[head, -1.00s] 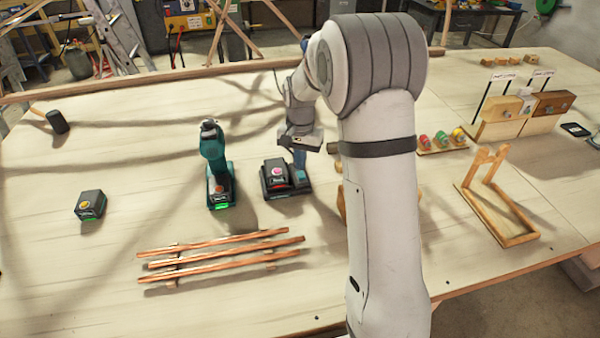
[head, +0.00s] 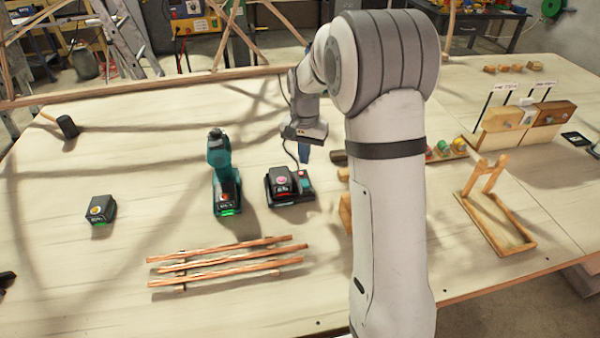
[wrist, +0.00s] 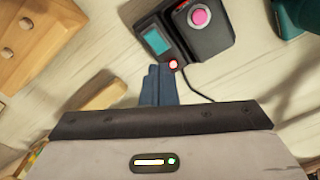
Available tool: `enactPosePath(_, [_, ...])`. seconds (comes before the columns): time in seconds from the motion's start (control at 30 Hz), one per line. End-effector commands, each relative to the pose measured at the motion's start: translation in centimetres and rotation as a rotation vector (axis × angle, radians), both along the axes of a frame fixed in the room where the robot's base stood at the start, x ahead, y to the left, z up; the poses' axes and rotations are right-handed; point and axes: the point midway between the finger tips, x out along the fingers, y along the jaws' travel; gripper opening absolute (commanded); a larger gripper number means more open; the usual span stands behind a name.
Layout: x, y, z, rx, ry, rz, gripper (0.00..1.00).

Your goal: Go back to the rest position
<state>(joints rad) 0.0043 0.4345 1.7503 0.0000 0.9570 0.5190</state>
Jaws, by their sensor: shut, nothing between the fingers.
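My gripper (head: 304,152) is above the bench behind the charger, pointing down, shut and empty. The charger's screen (wrist: 157,40) and the battery's pink button (wrist: 200,16) also show in the wrist view. My arm hides part of the bench to the right.
A teal drill (head: 222,170) stands left of the charger, and a loose battery (head: 100,210) lies further left. Copper-coloured laths (head: 230,262) lie on supports in front. A wooden stand (head: 495,215) and upright blocks (head: 505,118) are at right. The bench's left side is mostly clear.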

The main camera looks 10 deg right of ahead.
Motion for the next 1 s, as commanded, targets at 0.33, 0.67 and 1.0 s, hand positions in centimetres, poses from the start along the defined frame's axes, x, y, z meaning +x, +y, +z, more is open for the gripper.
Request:
enactPosePath(0.33, [-1.7, 0.0, 2.0, 0.0, -0.023, 0.033, 0.0])
enactPosePath(0.67, [-12.4, 0.0, 8.9, -0.016, -0.127, 0.227, 0.0])
enactPosePath(1.0, [-24.2, 0.1, 10.8, -0.053, -0.232, 0.43, 0.0])
